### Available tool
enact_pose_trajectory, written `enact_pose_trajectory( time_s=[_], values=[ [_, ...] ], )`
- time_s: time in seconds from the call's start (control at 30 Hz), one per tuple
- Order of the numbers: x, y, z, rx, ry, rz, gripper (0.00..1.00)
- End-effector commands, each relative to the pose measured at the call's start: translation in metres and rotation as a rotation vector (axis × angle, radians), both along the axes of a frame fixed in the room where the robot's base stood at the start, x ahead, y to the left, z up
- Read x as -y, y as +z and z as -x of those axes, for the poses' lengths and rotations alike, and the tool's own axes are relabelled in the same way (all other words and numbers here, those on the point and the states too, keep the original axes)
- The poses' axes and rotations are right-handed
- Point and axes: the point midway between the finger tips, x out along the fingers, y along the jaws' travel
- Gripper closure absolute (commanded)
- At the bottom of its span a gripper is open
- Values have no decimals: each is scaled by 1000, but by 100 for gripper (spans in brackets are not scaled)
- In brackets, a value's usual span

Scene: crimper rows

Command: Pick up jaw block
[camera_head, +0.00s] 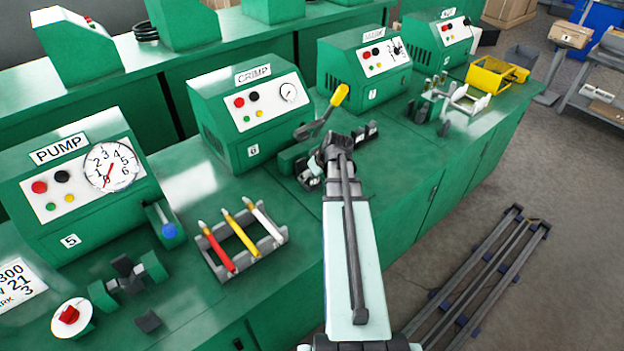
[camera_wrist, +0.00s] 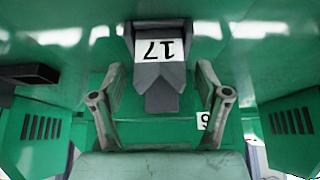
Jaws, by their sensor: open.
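A dark grey jaw block (camera_wrist: 163,95) with a white tag that seems to read 17, upside down, shows in the wrist view. My gripper (camera_wrist: 160,98) is open, with one finger on each side of the block and a visible gap on both sides. In the head view my gripper (camera_head: 318,168) is low over the bench in front of the CRIMP machine (camera_head: 247,108). My arm and gripper hide much of that spot, so I cannot clearly tell the block there.
A lever with a yellow handle (camera_head: 339,95) rises beside my gripper. A rack with red, yellow and white tools (camera_head: 240,238) stands to the left. Small dark blocks (camera_head: 365,133) sit just right of my gripper. Another loose dark block (camera_head: 148,321) lies near the PUMP machine (camera_head: 80,190).

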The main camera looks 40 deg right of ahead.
Motion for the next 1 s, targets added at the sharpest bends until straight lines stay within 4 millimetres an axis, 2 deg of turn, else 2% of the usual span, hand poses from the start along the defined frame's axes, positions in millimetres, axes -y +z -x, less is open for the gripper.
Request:
enact_pose_trajectory(
  time_s=[0.03,0.23,0.67,1.0],
  values=[
    [0,0,0,0,0,0,29],
    [0,0,0,-1,0,0,99],
    [0,2,0,0,0,0,100],
    [0,23,0,2,0,1,100]
  ],
)
